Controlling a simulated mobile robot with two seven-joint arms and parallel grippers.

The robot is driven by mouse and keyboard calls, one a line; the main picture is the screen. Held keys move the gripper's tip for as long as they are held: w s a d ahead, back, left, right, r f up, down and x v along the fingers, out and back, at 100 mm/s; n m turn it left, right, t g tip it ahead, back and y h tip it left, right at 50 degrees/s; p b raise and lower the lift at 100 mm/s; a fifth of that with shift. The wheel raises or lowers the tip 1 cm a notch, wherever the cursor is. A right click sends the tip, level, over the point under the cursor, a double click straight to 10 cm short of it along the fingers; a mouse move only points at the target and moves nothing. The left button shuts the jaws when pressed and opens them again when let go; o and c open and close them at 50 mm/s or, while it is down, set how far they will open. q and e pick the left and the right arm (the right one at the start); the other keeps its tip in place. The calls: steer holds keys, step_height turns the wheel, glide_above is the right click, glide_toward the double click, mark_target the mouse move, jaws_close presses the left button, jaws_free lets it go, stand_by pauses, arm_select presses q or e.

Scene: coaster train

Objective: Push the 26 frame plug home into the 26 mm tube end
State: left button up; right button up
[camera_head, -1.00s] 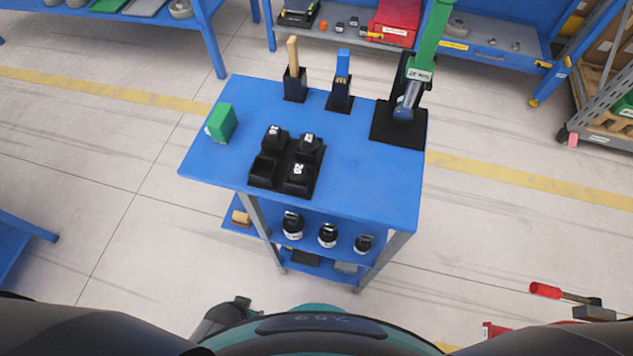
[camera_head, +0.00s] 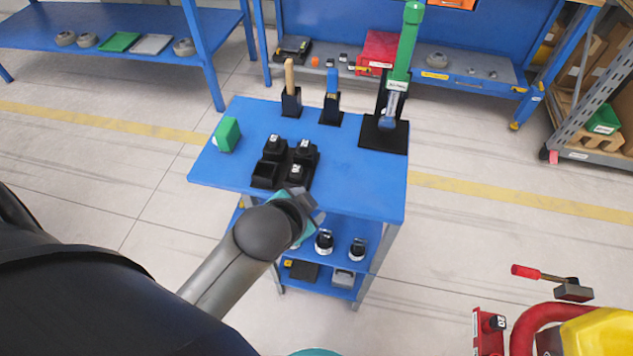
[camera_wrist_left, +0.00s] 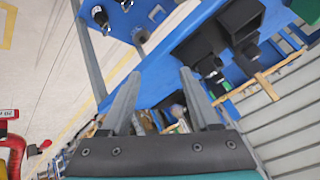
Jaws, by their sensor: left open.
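A black tray (camera_head: 268,182) on the blue table holds three black plugs with white labels: back left (camera_head: 273,143), back right (camera_head: 304,147) and front right (camera_head: 296,172). Its front-left pocket looks empty. I cannot read which label says 26. A green tube (camera_head: 404,45) leans in a black stand (camera_head: 370,132) at the table's back right; its lower part is grey-blue and its label is too small to read surely. My left gripper (camera_head: 312,198) is over the table's front edge, just in front of the tray. Its fingers (camera_wrist_left: 160,98) are apart and empty.
A green block (camera_head: 228,134) lies at the table's left. Two upright tools, one wooden-handled (camera_head: 290,90) and one blue-handled (camera_head: 332,98), stand at the back. Black-and-white pieces (camera_head: 324,242) stand on the shelf below. A red-and-yellow machine (camera_head: 530,330) is at the lower right.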

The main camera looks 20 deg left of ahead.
arm_select(q)
steer(key=w+d+r+m+t, duration=0.2)
steer(key=w+r+m+t, duration=0.4)
steer(key=w+r, duration=0.45)
steer(key=w+d+r+m+t+h, duration=0.2)
steer(key=d+r+m+t+h, duration=0.15)
steer(key=r+m, duration=0.3)
steer(key=w+d+r+m+t+h, duration=0.1)
steer(key=d+r+m+t+h, duration=0.15)
steer(key=r+m+h, duration=0.35)
steer(key=s+d+r+m+g+h, duration=0.4)
steer(key=d+r+m+g+h, duration=0.4)
steer(key=m, duration=0.7)
steer(key=s+d+f+m+g+h, duration=0.2)
steer(key=s+d+f+m+g, duration=0.25)
steer(key=m+g, duration=0.8)
steer(key=m+y, duration=1.8)
steer(key=y, duration=0.1)
glide_above(296, 168)
step_height(296, 168, down, 10)
steer(key=f, duration=0.1)
step_height(296, 168, down, 9)
steer(key=shift+w+r, duration=0.1)
steer(key=shift+w, duration=0.05)
steer(key=f, duration=0.4)
steer(key=shift+s+f, duration=0.1)
steer(key=shift+s, duration=0.15)
steer(key=shift+f, duration=0.6)
